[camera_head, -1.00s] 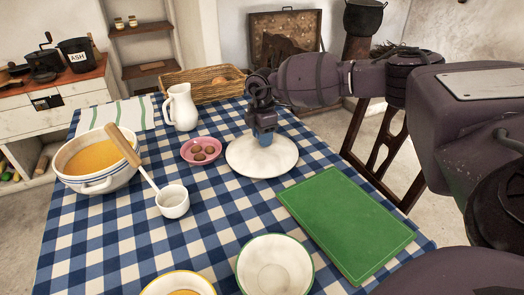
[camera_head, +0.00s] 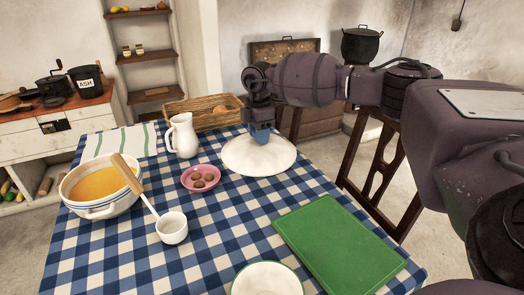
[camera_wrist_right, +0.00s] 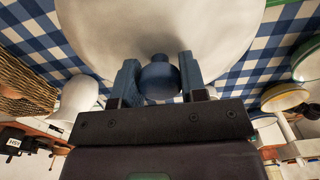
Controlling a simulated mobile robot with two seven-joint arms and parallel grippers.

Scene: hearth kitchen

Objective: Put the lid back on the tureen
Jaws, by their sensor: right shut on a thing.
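The white domed lid (camera_head: 259,157) is at the far side of the checked table; whether it touches the cloth I cannot tell. My right gripper (camera_head: 262,135) is shut on the lid's blue knob (camera_wrist_right: 159,78), with a finger on each side of it in the right wrist view. The lid's pale surface (camera_wrist_right: 160,25) fills the top of that view. The tureen (camera_head: 97,186), a white bowl with blue bands and orange soup, stands uncovered at the left of the table. A wooden-handled ladle (camera_head: 128,174) leans across its right rim. My left gripper is not in view.
A wicker basket (camera_head: 203,112) is behind. A green board (camera_head: 338,246) lies at right, a white bowl (camera_head: 267,279) at the front.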

